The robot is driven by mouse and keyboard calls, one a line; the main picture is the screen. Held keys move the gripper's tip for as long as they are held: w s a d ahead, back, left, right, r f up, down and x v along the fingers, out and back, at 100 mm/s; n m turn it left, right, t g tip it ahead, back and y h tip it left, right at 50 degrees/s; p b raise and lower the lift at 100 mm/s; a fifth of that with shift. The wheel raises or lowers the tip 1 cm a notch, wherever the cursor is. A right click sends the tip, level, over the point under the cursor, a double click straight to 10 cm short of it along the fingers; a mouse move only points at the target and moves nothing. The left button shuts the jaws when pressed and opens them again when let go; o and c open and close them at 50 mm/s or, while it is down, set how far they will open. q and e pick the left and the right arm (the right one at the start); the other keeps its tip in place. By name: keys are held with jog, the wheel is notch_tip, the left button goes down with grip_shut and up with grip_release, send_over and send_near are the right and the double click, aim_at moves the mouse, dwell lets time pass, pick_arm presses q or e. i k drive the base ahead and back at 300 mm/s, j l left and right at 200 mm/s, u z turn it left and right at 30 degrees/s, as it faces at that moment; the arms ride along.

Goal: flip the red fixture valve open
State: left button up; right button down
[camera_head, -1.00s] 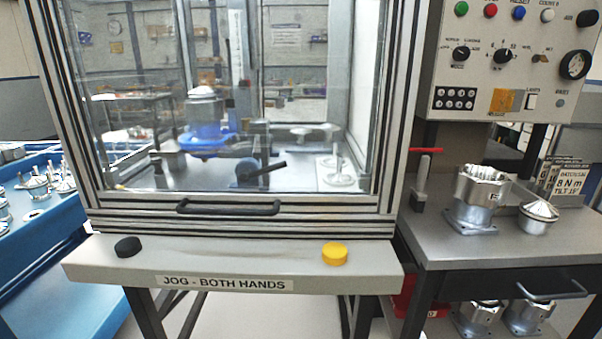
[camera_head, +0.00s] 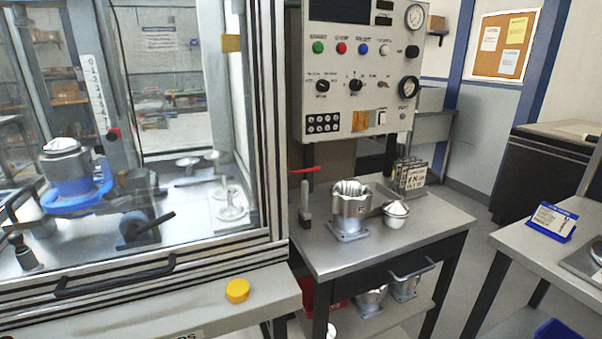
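The red valve lever (camera_head: 304,170) sits atop a grey upright post (camera_head: 305,205) at the back left corner of the side table. The lever lies roughly level and points to the right. A silver machined housing (camera_head: 350,212) on a square base stands to the right of the post, apart from it. A smaller silver part with a cone top (camera_head: 396,213) sits to the right of the housing. Neither of my grippers is in view.
The side table (camera_head: 420,240) has free room at its front. The glazed enclosure (camera_head: 180,255) stands close on the left. A yellow button (camera_head: 237,290) is on its front ledge. A control panel (camera_head: 355,70) rises behind. Another table (camera_head: 540,245) stands on the right.

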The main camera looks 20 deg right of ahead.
aim_at(304, 170)
jog(key=j+z, duration=0.1)
jog(key=j, duration=0.6)
jog(key=k+j+z, duration=0.1)
jog(key=j, duration=0.6)
